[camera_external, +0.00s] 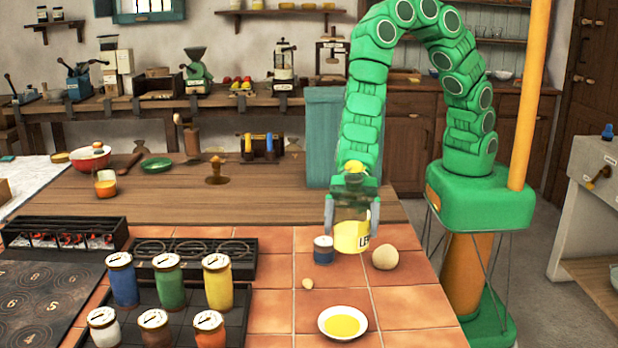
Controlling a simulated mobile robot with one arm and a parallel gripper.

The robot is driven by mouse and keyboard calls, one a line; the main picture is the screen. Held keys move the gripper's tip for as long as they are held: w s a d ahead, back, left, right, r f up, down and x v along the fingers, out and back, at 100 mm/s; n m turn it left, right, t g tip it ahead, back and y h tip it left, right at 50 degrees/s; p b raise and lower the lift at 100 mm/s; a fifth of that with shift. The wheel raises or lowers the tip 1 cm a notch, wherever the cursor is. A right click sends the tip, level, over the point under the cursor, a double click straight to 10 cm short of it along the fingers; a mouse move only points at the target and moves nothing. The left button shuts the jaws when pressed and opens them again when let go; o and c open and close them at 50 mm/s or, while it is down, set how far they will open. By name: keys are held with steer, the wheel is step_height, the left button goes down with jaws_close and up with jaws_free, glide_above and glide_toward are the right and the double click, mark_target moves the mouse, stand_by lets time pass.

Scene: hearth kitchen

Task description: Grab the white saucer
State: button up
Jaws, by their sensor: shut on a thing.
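The white saucer (323,331) sits on the orange tiled counter near the front edge, with something yellow filling its middle. My gripper (352,222) is above and behind the saucer, apart from it. It is shut on a glass jar (347,238) with yellow contents and a label that starts with "LE". I cannot tell whether the jar's bottom touches the tiles.
A small blue jar (323,252) stands just left of the held jar, and a round tan ball (385,257) lies to its right. A small tan piece (307,284) lies behind the saucer. Several coloured jars (168,285) stand at the left.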

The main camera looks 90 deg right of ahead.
steer(key=w+d+r+m+t+h, duration=0.2)
steer(key=w+d+r+m+t, duration=0.15)
steer(key=w+d, duration=0.7)
steer(key=w+d+r+m+t+h, duration=0.1)
steer(key=w+d+r+m+t, duration=0.25)
steer(key=w+d, duration=0.7)
steer(key=w+d+r+m+t+h, duration=0.1)
steer(key=d+r+m+h, duration=0.1)
steer(key=d, duration=0.8)
steer(key=w+d+r+m+t+h, duration=0.1)
steer(key=d+r+m+h, duration=0.1)
steer(key=d, duration=0.9)
steer(key=w+d+r+m+t+h, duration=0.1)
steer(key=d+r, duration=0.3)
steer(key=d, duration=0.6)
steer(key=shift+w+d+r+m+t+h, duration=0.2)
steer(key=shift+w+d+m+t+h, duration=0.2)
steer(key=shift+w+t+h, duration=0.15)
steer(key=shift+a, duration=0.1)
